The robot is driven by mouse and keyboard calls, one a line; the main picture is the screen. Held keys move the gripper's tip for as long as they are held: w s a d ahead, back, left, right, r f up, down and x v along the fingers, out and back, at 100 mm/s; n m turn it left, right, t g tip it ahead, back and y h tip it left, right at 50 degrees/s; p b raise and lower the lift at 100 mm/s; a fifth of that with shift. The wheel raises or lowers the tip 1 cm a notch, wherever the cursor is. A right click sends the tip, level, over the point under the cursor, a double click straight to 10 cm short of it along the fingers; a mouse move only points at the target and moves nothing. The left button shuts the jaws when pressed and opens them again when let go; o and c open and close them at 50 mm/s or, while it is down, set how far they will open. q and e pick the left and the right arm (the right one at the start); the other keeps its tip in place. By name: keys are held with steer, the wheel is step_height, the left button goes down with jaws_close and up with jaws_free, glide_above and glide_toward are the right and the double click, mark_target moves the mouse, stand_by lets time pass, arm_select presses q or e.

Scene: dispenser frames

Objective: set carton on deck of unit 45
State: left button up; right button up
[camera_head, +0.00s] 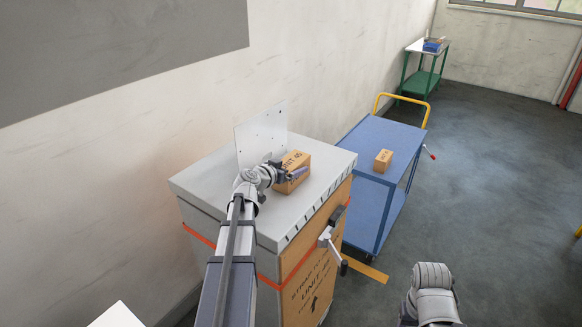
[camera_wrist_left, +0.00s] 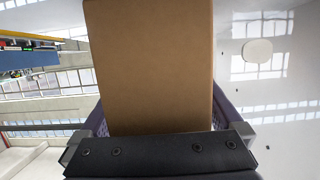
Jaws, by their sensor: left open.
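The lettering on the unit's front is only partly legible. My left gripper (camera_head: 291,174) is open at the near side of the carton, low over the deck. In the left wrist view the carton (camera_wrist_left: 152,62) fills the space between the two dark fingers, whose tips it hides. I cannot tell whether the fingers touch it.
An upright white plate (camera_head: 262,128) stands on the deck behind the carton. A blue cart (camera_head: 358,148) with a small box (camera_head: 383,160) stands to the right. A crank handle (camera_head: 331,246) juts from the unit's front. Dark floor (camera_head: 490,190) lies open at right.

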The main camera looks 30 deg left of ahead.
arm_select(q)
steer(key=d+p+v, duration=0.1)
steer(key=p+v, duration=0.2)
steer(key=v, duration=0.9)
steer(key=shift+a, duration=0.5)
